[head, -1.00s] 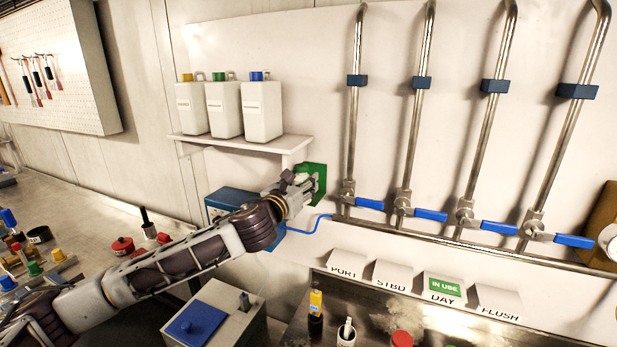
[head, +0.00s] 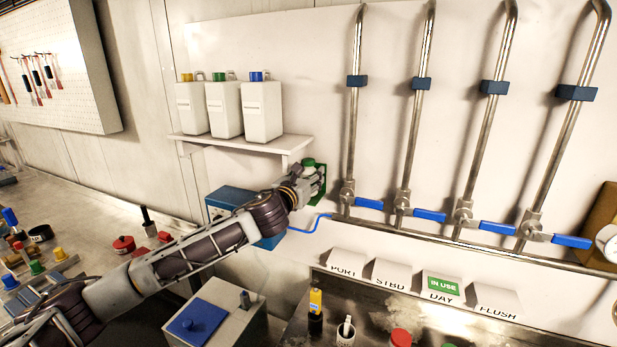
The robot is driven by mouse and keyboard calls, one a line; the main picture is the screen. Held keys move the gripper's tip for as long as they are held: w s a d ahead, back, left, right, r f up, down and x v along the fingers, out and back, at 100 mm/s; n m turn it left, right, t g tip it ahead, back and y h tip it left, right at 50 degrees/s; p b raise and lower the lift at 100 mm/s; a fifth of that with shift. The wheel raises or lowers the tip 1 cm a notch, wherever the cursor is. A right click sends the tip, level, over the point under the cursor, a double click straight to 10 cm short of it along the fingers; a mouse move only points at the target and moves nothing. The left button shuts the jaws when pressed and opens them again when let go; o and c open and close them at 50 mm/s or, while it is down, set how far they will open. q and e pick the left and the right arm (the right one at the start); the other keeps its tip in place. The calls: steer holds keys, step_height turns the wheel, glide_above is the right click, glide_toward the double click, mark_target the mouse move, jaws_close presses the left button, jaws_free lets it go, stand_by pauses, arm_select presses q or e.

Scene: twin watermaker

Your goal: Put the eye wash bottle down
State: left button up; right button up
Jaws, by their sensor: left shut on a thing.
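My left gripper (head: 308,184) is at the wall, just below the right end of the white shelf, shut on the eye wash bottle. Only the bottle's green cap (head: 308,162) and a little white below it show above the fingers; the gripper hides the rest. A green wall holder (head: 321,184) shows behind and right of the fingers. The bottle is in front of or in this holder; I cannot tell whether it touches it. My right gripper is not in view.
The white shelf (head: 243,143) with several white jugs is just above and left of my gripper. A steel pipe with a blue-handled valve (head: 369,204) stands close on the right. A blue box (head: 232,198) is behind my forearm.

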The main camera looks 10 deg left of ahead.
arm_select(q)
steer(key=shift+f, duration=0.25)
steer(key=shift+f, duration=0.15)
steer(key=o, duration=1.1)
steer(key=shift+o, duration=0.2)
steer(key=s+a+b, duration=0.2)
steer(key=s, duration=1)
steer(key=shift+a, duration=0.15)
